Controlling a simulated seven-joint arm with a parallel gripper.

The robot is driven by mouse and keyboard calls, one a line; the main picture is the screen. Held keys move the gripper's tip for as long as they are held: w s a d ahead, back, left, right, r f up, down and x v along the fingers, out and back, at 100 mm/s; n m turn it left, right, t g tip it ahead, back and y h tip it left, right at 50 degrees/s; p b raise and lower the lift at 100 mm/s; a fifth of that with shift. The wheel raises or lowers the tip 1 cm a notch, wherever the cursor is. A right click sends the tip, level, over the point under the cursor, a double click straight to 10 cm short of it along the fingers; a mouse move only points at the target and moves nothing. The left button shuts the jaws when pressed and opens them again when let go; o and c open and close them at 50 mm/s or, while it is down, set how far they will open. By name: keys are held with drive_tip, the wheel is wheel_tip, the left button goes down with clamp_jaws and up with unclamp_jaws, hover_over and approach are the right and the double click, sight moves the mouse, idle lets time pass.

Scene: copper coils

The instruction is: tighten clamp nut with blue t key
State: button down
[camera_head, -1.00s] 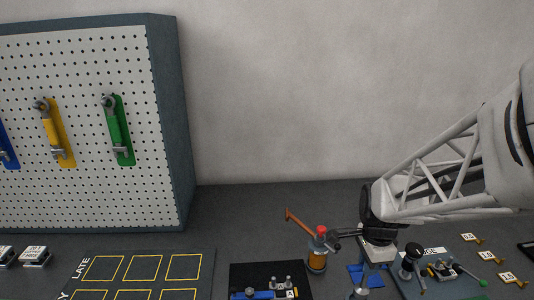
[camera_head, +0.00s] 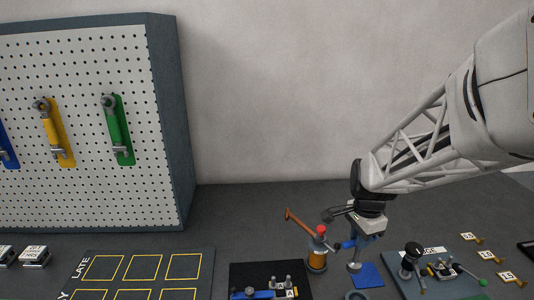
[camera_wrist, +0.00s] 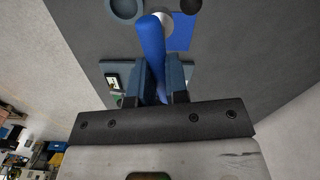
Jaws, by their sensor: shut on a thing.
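My gripper (camera_head: 360,246) is shut on the blue T key, holding it above the bench near its blue pad (camera_head: 368,275). The key's blue handle (camera_head: 345,245) sticks out left of the fingers, and its grey shaft (camera_head: 354,266) points down. In the wrist view the blue handle (camera_wrist: 152,45) lies between the fingers (camera_wrist: 160,80). A blue device (camera_head: 262,294) with small metal posts and a white "A" label sits on a black mat (camera_head: 240,272) left of the gripper. I cannot tell which part is the clamp nut.
An orange-and-grey cylinder (camera_head: 317,262) with a red top and a copper-coloured arm stands close left of my gripper. A grey ring (camera_head: 355,296) lies at the front edge. The gauge plate (camera_head: 400,287) with its fittings is at right. A pegboard (camera_head: 80,190) holds wrenches.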

drive_tip(key=w+a+r+n, duration=0.2)
drive_tip(key=w+n, duration=0.2)
drive_tip(key=w, duration=0.7)
drive_tip(key=w+a+r+n, duration=0.25)
drive_tip(key=w+n, duration=0.25)
drive_tip(key=w, duration=0.6)
drive_tip(key=w+a+r+n, duration=0.2)
drive_tip(key=w+a+n, duration=0.4)
drive_tip(key=w+a, duration=0.2)
drive_tip(key=s+a+n, duration=0.6)
drive_tip(key=s+a, duration=0.4)
drive_tip(key=s, duration=0.1)
drive_tip(key=s+a+f+n, duration=0.1)
drive_tip(key=s+a+n, duration=0.2)
drive_tip(key=s, duration=0.8)
drive_tip(key=s+a+f+n, duration=0.1)
drive_tip(key=s+a+n, duration=0.2)
drive_tip(key=s, duration=0.8)
drive_tip(key=shift+s+a+f+n, duration=0.2)
drive_tip(key=shift+s+f+n, duration=0.1)
drive_tip(key=shift+s, duration=0.1)
drive_tip(key=shift+f, duration=0.15)
drive_tip(key=shift+f, duration=1.3)
